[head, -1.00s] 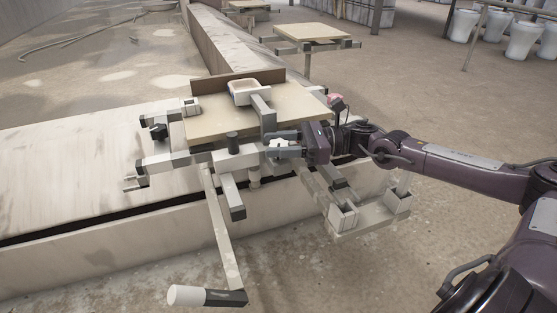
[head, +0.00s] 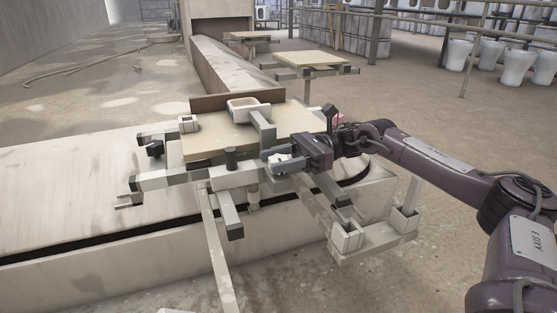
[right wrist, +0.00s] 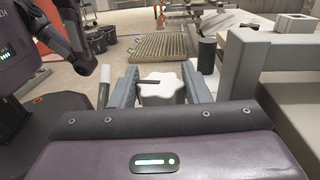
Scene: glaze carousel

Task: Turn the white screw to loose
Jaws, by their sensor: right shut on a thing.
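The white screw (head: 279,159) is a small white knob at the front right of the carousel's frame, below the tan board (head: 210,143). In the right wrist view the screw (right wrist: 160,88) is a lobed white knob with a dark bar across its top left. My right gripper (head: 282,161) reaches it from the right and is shut on it. Its two grey fingers (right wrist: 162,92) stand on either side of the knob in the right wrist view. The fingers and gripper body partly hide the screw in the head view. My left gripper does not show.
A white basin (head: 247,104) sits on the board by a brown upright panel (head: 205,103). A dark cylindrical knob (head: 230,158) stands just left of the screw. Frame arms and a long grey bar (head: 217,255) stick out in front. Another tan-topped stand (head: 313,59) is behind.

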